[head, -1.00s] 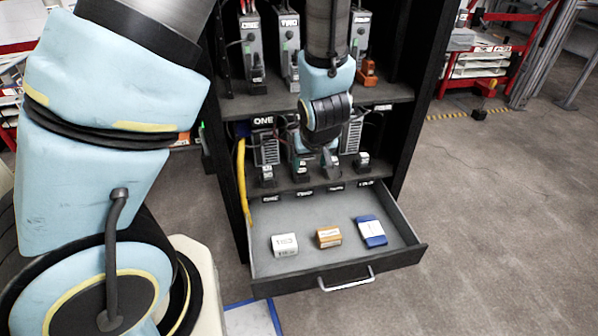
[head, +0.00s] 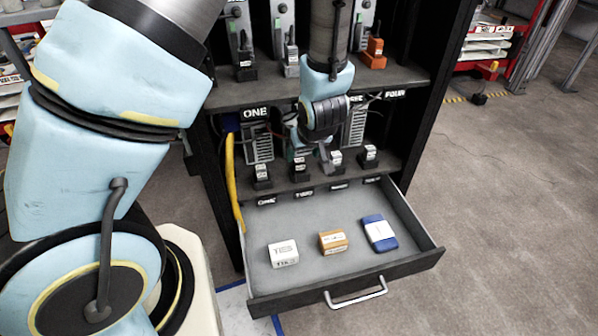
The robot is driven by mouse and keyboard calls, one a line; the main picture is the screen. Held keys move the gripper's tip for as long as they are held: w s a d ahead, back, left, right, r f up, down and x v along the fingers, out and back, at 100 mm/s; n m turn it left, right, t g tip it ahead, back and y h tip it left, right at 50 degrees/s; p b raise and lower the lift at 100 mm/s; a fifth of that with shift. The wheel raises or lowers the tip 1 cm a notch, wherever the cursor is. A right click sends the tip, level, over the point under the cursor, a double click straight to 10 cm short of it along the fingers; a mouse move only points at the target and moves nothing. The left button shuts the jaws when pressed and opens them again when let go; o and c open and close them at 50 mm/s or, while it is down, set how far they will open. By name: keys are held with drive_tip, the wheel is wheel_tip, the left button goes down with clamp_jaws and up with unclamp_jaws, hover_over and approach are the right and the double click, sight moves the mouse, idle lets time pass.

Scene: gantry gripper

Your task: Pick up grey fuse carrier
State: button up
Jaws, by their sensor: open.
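An open drawer (head: 400,262) holds three labelled blocks. The left one is a pale grey-white block (head: 283,253), the middle one is an orange-brown block (head: 333,242), and the right one is a blue block (head: 379,233). The pale block is the closest match to a grey fuse carrier, but I cannot confirm this from its label. My gripper (head: 326,160) points down in front of the lower shelf, above and behind the drawer. It is open, with nothing visible between its fingers, and is apart from the blocks.
Small black holders with pale tops, such as this one (head: 262,176), line the lower shelf (head: 310,178) behind the drawer. Grey units stand on the upper shelf (head: 400,78), with an orange piece (head: 374,53) at right. A yellow cable (head: 233,180) runs down the left side.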

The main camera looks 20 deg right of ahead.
sight(300, 161)
drive_tip(key=b+x, duration=0.2)
drive_tip(key=x, duration=0.3)
drive_tip(key=shift+w+f+b, duration=0.2)
drive_tip(key=shift+f+b, duration=0.1)
drive_tip(key=shift+b, duration=0.05)
drive_tip(key=shift+r, duration=0.1)
drive_tip(key=shift+c, duration=0.3)
clamp_jaws()
